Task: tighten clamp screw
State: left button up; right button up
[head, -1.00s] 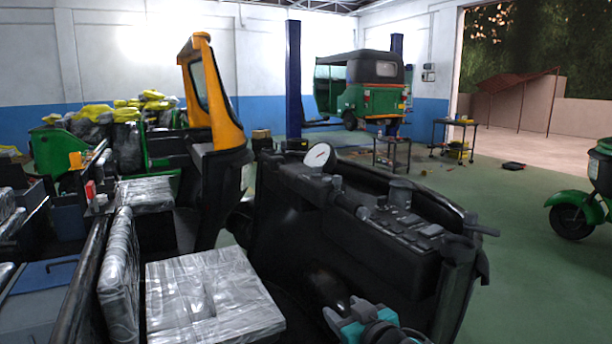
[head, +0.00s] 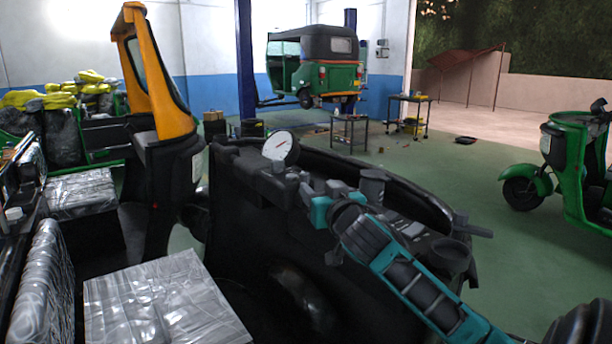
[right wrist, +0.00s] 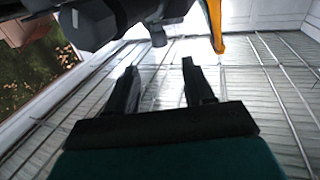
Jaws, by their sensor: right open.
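My right gripper (head: 318,188) reaches in from the lower right in the head view, at the black dash beside the white round gauge (head: 278,146). In the right wrist view its two dark fingers (right wrist: 160,75) stand apart with nothing between them. A dark grey cylindrical part with a short stub (right wrist: 157,38) hangs at the upper left there, beyond the fingertips; I cannot tell whether it is the clamp screw. In the head view the clamp fittings by the gauge are partly covered by my gripper, and the screw is not clear. My left gripper is out of view.
The black dash body (head: 250,200) fills the middle. A plastic-wrapped seat (head: 165,300) and a yellow pillar (head: 160,75) stand to its left. A green rickshaw (head: 315,70) is behind, another green vehicle (head: 580,160) at right.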

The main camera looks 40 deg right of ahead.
aim_at(306, 176)
jog(key=x, duration=0.8)
jog(key=shift+p, duration=0.35)
jog(key=shift+w+d, duration=0.15)
jog(key=shift+w, duration=0.35)
jog(key=shift+c, duration=0.2)
grip_shut()
